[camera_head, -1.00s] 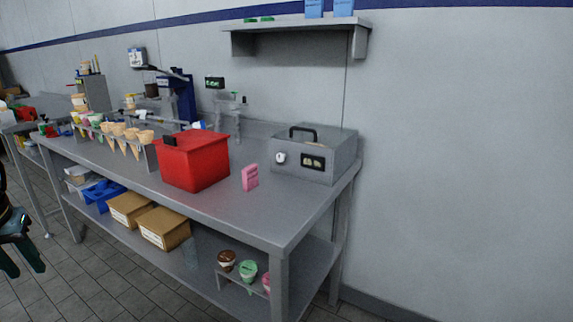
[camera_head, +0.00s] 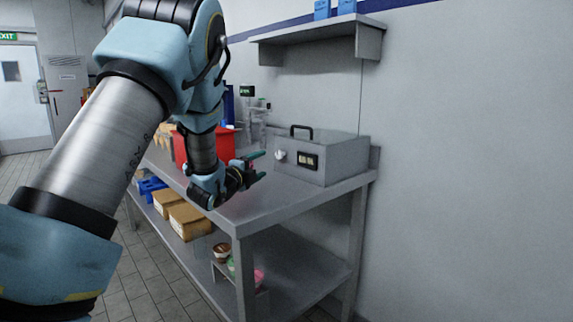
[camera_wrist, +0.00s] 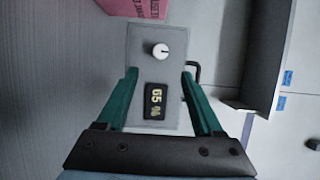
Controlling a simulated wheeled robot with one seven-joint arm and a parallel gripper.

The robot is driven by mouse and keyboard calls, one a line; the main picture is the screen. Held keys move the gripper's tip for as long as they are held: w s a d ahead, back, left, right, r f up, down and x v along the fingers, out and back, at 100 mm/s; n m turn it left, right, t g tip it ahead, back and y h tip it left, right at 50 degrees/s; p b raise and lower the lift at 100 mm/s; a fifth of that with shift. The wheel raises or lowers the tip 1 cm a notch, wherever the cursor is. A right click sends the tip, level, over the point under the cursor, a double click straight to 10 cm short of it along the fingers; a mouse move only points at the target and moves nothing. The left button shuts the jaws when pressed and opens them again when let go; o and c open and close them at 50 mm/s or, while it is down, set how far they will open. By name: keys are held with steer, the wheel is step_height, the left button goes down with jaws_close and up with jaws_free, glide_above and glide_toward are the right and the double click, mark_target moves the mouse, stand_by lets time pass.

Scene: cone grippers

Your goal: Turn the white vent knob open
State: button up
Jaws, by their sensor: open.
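The white vent knob (camera_head: 281,155) is on the front of a grey metal box (camera_head: 343,160) with a black top handle. In the wrist view the round knob (camera_wrist: 161,50) shows beyond the fingertips, above a dark display (camera_wrist: 156,101) with lit characters. A small dark mark shows on the knob. My gripper (camera_head: 256,164) is a little left of and below the knob in the head view, pointing toward the box. In the wrist view my gripper (camera_wrist: 159,74) is open and empty, with its green fingers apart on either side of the display. The fingers appear clear of the knob.
A red container (camera_head: 181,148) stands behind my arm on the steel table (camera_head: 300,196). A pink box (camera_wrist: 135,7) shows at the wrist view's top edge. A wall shelf (camera_head: 318,35) hangs above the metal box. The table's front right is clear.

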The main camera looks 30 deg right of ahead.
mark_target(278, 155)
steer(key=shift+w+d+r, duration=0.1)
steer(key=shift+w+d, duration=0.1)
steer(key=shift+d, duration=0.2)
steer(key=p+x, duration=0.2)
steer(key=x, duration=0.7)
steer(key=shift+w+d, duration=0.25)
jaws_close()
